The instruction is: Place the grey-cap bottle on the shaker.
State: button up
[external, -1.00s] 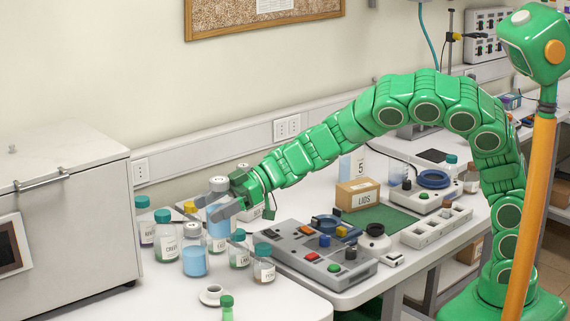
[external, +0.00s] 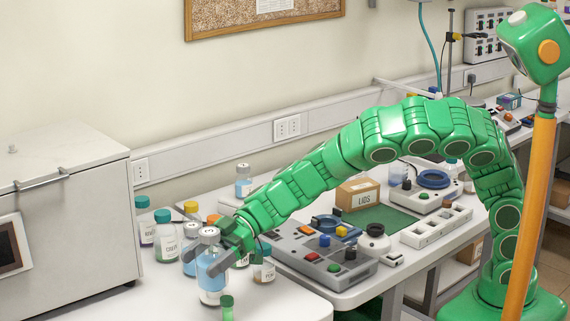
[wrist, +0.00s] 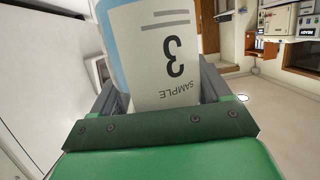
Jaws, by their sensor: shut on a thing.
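My gripper (external: 217,262) is shut on a grey-cap bottle (external: 211,287) of blue liquid, which is upright at the front of the left bench. The shaker is not certain: a white device with a blue ring (external: 434,179) stands far to the right, and a grey unit with coloured buttons (external: 310,258) stands nearer.
Teal-cap bottles (external: 166,243) crowd left of the gripper, and another bottle (external: 264,268) stands close on its right. A green-cap vial (external: 227,305) stands in front. A "LIDS" box (external: 358,193) and a white rack (external: 436,229) stand on the right bench.

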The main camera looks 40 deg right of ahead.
jog(key=shift+w+a+f, duration=0.9)
jog(key=shift+a+f, duration=0.55)
jog(key=shift+f, duration=0.4)
jog(key=shift+w+a+f, duration=0.9)
jog(key=shift+a+f, duration=0.55)
jog(key=shift+f, duration=0.4)
jog(key=shift+w+a+f, duration=0.9)
jog(key=shift+a+f, duration=0.55)
jog(key=shift+f, duration=0.4)
jog(key=shift+f, duration=0.2)
jog(key=o, duration=1.4)
jog(key=shift+c, duration=0.2)
jog(key=shift+r, duration=0.1)
jog(key=shift+d+r, duration=0.1)
jog(key=shift+d, duration=0.05)
jog(key=s+v, duration=0.1)
jog(key=v, duration=1)
jog(key=shift+w+d, duration=0.35)
jog(key=shift+w, duration=0.15)
